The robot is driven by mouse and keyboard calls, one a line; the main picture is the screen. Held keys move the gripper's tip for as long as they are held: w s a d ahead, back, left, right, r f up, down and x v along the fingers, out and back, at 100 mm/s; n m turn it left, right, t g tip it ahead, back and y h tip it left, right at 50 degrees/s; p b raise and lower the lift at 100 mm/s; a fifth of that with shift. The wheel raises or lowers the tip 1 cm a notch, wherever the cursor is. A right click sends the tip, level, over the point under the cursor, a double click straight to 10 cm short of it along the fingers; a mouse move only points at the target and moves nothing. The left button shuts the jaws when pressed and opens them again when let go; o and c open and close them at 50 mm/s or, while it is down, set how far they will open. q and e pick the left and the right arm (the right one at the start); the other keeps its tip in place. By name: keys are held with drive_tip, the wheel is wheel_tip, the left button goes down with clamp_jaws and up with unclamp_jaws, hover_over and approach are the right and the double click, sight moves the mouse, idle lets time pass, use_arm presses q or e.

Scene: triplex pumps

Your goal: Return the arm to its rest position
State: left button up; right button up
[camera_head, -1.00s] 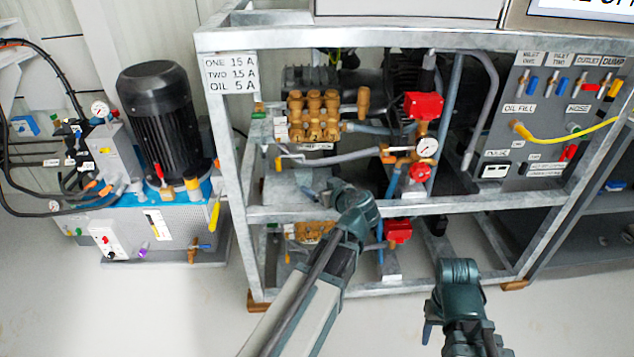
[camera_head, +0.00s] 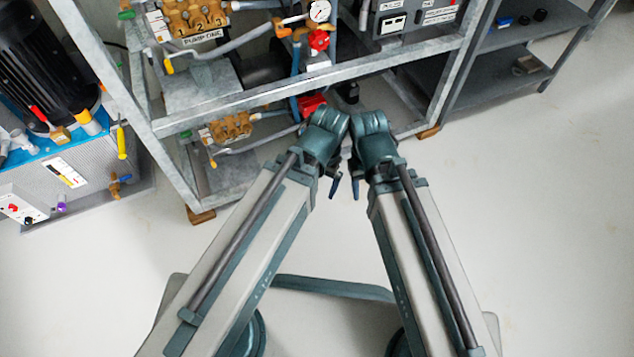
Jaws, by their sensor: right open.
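My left arm comes in from the lower left and my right arm from the lower right, and their wrists meet side by side near the middle of the view. My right gripper (camera_head: 355,187) points down under its wrist; it is small and partly hidden, and it is open with nothing seen in it. My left gripper (camera_head: 335,186) hangs under its own wrist, mostly hidden, so I cannot tell its jaws. Both are in front of the pump frame (camera_head: 290,100) in the picture, over the pale floor.
The galvanized frame holds the upper brass pump (camera_head: 192,18), a lower brass pump (camera_head: 230,127) and a red valve part (camera_head: 312,105). A hydraulic unit with a black motor (camera_head: 42,65) stands at left. Dark shelving (camera_head: 530,45) is at upper right. The floor (camera_head: 540,200) at right is clear.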

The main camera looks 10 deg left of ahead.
idle(0.3)
wheel_tip(320, 180, up, 39)
drive_tip(key=p, duration=3.9)
